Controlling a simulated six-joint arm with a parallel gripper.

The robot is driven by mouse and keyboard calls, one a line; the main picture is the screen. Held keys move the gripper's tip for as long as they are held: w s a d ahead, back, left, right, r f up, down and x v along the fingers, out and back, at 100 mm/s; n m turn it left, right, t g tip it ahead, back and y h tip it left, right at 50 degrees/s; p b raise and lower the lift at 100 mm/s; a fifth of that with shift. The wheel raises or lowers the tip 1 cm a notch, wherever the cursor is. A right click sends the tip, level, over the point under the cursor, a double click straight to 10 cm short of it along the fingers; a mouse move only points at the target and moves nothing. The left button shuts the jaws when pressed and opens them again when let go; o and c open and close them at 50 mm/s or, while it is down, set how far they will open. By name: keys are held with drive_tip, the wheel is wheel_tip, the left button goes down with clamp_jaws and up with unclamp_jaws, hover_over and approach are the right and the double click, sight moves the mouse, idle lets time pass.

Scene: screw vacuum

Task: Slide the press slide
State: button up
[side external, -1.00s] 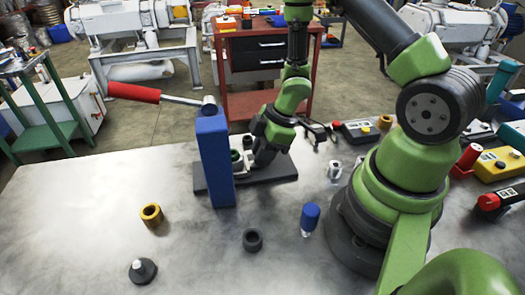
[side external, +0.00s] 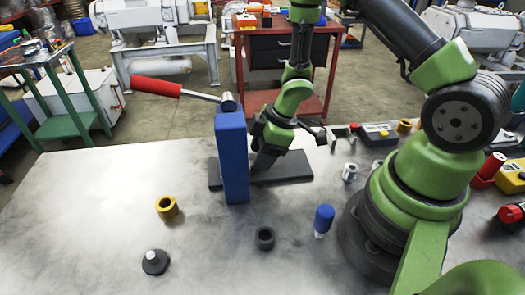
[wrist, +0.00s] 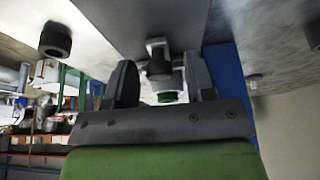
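The press has a blue column (side external: 232,160), a dark base plate (side external: 290,168) and a lever with a red handle (side external: 156,87). My gripper (wrist: 160,62) reaches down over the base plate, close beside the column's right side in the side view. In the wrist view its two fingers stand apart. Between them is a dark and grey part with a green ring (wrist: 167,97), which looks like the press slide. A gap shows at the left finger; contact at the right finger is unclear. In the side view the column hides this part.
On the table stand a yellow ring (side external: 167,208), a dark ring (side external: 264,238), a black cone-shaped piece (side external: 155,262) and a blue-capped piece (side external: 324,219). A small metal part (side external: 349,172) stands right of the base plate. The table's left front is mostly clear.

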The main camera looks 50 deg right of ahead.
drive_tip(key=v, duration=1)
idle(0.3)
drive_tip(key=d+r+m+t+h, duration=0.2)
drive_tip(key=r+m+h, duration=0.15)
drive_tip(key=r, duration=0.35)
drive_tip(key=d+r+m+t+h, duration=0.2)
drive_tip(key=r+m+h, duration=0.15)
drive_tip(key=r, duration=0.35)
drive_tip(key=s+a+r+m+y, duration=0.5)
drive_tip(key=s+a, duration=0.5)
drive_tip(key=s, duration=0.2)
drive_tip(key=shift+a+r+m+y, duration=0.15)
drive_tip(key=shift+r+m+y, duration=0.05)
drive_tip(key=shift+m+y, duration=0.25)
